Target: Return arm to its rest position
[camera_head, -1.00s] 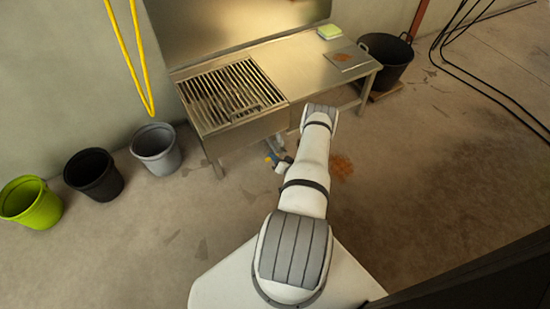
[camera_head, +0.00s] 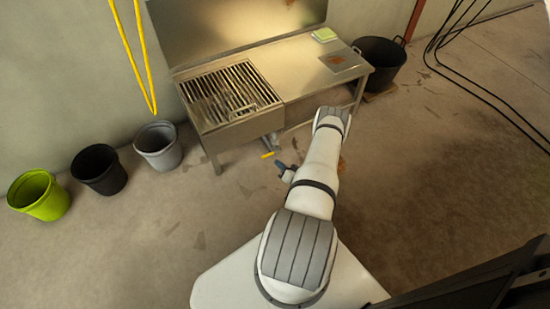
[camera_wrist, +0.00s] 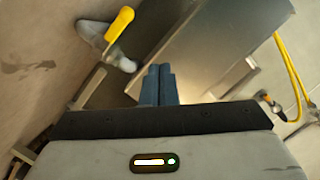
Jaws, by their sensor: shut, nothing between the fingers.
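My white arm (camera_head: 318,170) reaches forward in the head view, in front of the metal sink table. My gripper (camera_head: 281,167) shows small and dark at the left of the arm, below the table front and apart from it. In the wrist view, the two blue-grey fingers of my gripper (camera_wrist: 158,85) are shut together with nothing between them. A yellow handle (camera_wrist: 120,22) on a grey pipe fitting is ahead and to the left of the fingers, not touching them. This yellow handle (camera_head: 267,155) also shows under the table in the head view.
The sink table (camera_head: 305,68) has a slatted grate (camera_head: 225,92), a green-and-white sponge (camera_head: 324,35) and a brownish plate (camera_head: 345,60). Green (camera_head: 38,196), black (camera_head: 99,170) and grey (camera_head: 158,145) buckets stand left. A black tub (camera_head: 380,62) stands right. Open floor lies between.

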